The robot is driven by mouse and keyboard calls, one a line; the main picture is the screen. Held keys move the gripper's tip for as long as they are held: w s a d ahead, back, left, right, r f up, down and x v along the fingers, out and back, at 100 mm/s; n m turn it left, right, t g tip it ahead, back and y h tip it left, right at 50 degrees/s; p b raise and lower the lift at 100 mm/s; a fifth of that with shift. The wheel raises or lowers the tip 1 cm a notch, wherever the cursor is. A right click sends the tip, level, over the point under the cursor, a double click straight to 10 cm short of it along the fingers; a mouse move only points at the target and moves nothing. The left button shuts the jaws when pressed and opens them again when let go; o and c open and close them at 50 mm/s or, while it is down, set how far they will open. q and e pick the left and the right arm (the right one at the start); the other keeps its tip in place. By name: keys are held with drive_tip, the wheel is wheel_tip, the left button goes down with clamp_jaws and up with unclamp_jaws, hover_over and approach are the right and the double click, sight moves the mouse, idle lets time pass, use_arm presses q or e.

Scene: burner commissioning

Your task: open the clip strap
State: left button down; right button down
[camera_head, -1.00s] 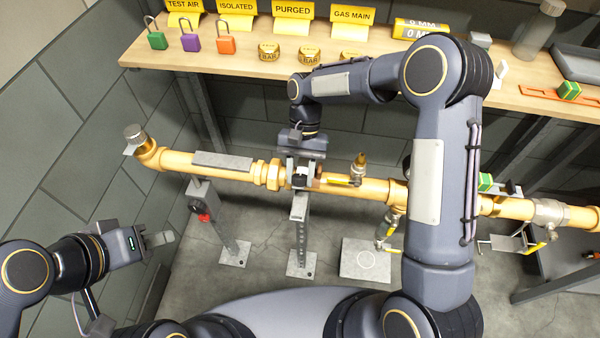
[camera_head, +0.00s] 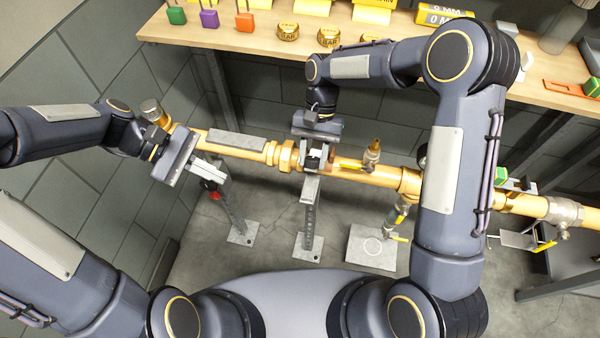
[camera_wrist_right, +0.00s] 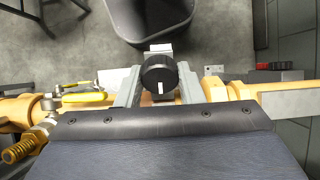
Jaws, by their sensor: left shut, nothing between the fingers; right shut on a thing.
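The golden pipe (camera_head: 245,151) runs across the head view, held on grey posts. My right gripper (camera_head: 315,158) is at the middle post (camera_head: 308,205) and shut on a black round knob with a white mark (camera_wrist_right: 159,72), which sits between its fingers in the right wrist view. My left gripper (camera_head: 195,163) is shut and empty, by the pipe above the left post (camera_head: 231,211). I cannot make out the clip strap clearly; the grippers cover the pipe at both posts.
A wooden shelf (camera_head: 220,32) with padlocks and brass tags runs along the back. Yellow-handled valves (camera_head: 370,160) are on the pipe to the right of my right gripper. A grey floor block (camera_head: 372,250) lies below. The floor between the posts is clear.

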drive_tip(key=shift+w, duration=0.15)
use_arm(q)
drive_tip(key=w+d+f+n+h, duration=0.35)
drive_tip(key=f+n+h, duration=0.2)
drive_tip(key=f, duration=0.35)
drive_tip(key=w+d+f+n+h, duration=0.2)
drive_tip(key=d+f+n+h, duration=0.2)
drive_tip(key=f+n, duration=0.4)
use_arm(e)
drive_tip(key=shift+f, duration=0.1)
use_arm(q)
drive_tip(key=d+r+m, duration=0.1)
drive_tip(key=d+r, duration=0.3)
drive_tip(key=d, duration=0.6)
drive_tip(key=shift+w+d+g, duration=0.2)
drive_tip(key=shift+d+g, duration=0.1)
